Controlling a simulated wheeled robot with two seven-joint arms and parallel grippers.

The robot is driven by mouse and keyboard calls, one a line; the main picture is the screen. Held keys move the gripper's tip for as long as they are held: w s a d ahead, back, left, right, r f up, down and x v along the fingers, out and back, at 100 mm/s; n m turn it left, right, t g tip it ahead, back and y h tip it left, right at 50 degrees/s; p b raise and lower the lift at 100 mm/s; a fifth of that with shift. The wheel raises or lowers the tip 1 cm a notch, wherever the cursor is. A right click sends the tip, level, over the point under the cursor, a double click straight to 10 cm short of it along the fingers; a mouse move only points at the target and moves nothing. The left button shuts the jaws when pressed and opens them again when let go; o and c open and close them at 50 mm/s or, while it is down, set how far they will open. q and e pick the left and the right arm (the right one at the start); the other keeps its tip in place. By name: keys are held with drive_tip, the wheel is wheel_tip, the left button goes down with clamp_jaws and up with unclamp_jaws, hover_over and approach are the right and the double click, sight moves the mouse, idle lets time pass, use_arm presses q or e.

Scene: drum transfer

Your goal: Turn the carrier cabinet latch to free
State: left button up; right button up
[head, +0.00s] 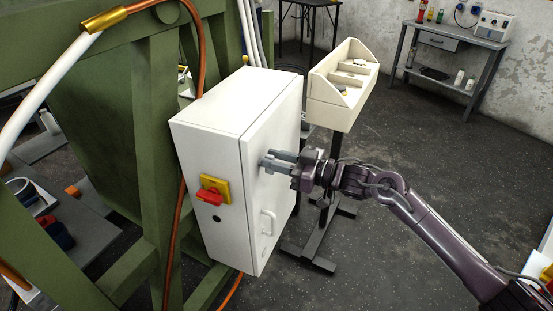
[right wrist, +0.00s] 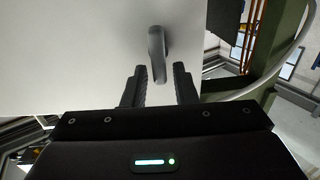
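The white carrier cabinet (head: 215,150) hangs on the green frame, and its door face fills the upper left of the right wrist view (right wrist: 70,50). A grey lever latch (right wrist: 157,48) sticks out of the door, its free end pointing down in the right wrist view. My right gripper (head: 266,160) is at the upper part of the door. In the right wrist view its fingers (right wrist: 160,76) are apart, with the latch's lower end between the tips and a gap at the right finger. In the head view the gripper hides the latch. My left gripper is out of view.
A red and yellow rotary switch (head: 211,191) is on the cabinet's left face, and a pale handle (head: 267,222) is low on the door. Floor to the right is clear up to the grey workbench (head: 455,50).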

clamp_jaws()
drive_tip(key=m+p, duration=0.2)
drive_tip(key=m, duration=0.1)
drive_tip(key=w+m+p, duration=0.1)
drive_tip(key=m+p, duration=0.3)
drive_tip(key=m, duration=0.1)
drive_tip(key=shift+w+d+f+m+p, duration=0.1)
drive_tip(key=shift+w+d+m+p, duration=0.05)
drive_tip(key=shift+d+m+p, duration=0.2)
drive_tip(key=m, duration=0.1)
drive_tip(key=m+p, duration=0.1)
drive_tip(key=m, duration=0.1)
drive_tip(key=f+m+p, duration=0.1)
drive_tip(key=m, duration=0.1)
drive_tip(key=shift+w, duration=0.25)
drive_tip(key=shift+d+f+m+p, duration=0.15)
drive_tip(key=shift+m+p, duration=0.15)
drive_tip(key=shift+m, duration=0.4)
drive_tip(key=shift+a+f+m+p, duration=0.1)
drive_tip(key=shift+m+p, duration=0.2)
drive_tip(key=shift+m, duration=0.35)
drive_tip(key=shift+d+f+m+p, duration=0.15)
drive_tip(key=shift+m+p, duration=0.15)
drive_tip(key=shift+m, duration=0.4)
drive_tip(key=shift+a, duration=0.1)
